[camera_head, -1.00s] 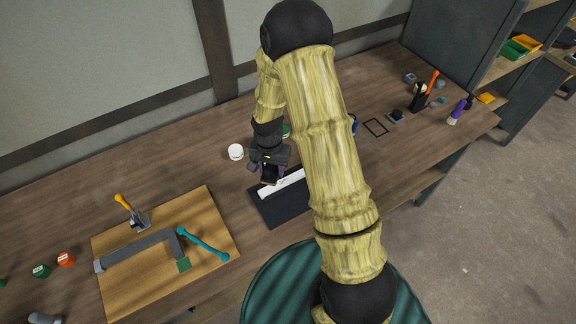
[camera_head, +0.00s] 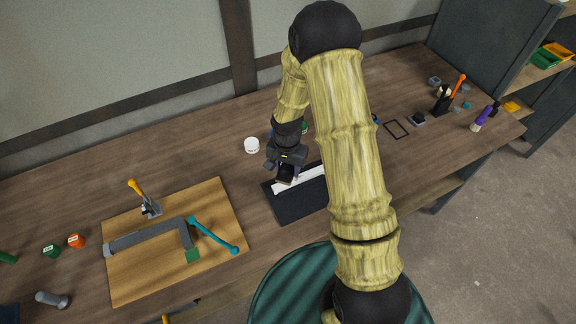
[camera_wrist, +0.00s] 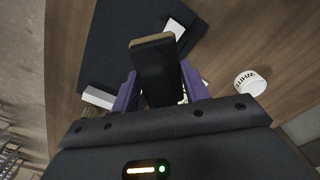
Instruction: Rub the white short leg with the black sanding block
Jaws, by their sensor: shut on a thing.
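The white short leg (camera_head: 312,175) lies lengthwise on a dark mat (camera_head: 300,208). My gripper (camera_head: 286,174) is over the leg near its left end. In the wrist view my gripper (camera_wrist: 158,92) is shut on the black sanding block (camera_wrist: 155,68), which has a tan edge at its far end. The block lies across the leg (camera_wrist: 175,30) and hides its middle; another white part of it shows beside the left finger. I cannot tell for sure whether the block touches the leg.
A white jar (camera_head: 252,145) stands behind the mat. On the left, a wooden board (camera_head: 140,285) carries a grey angled piece (camera_head: 150,236), a teal bar and an orange-handled clamp. Small tools stand at the right end of the table. Bare tabletop lies left of the mat.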

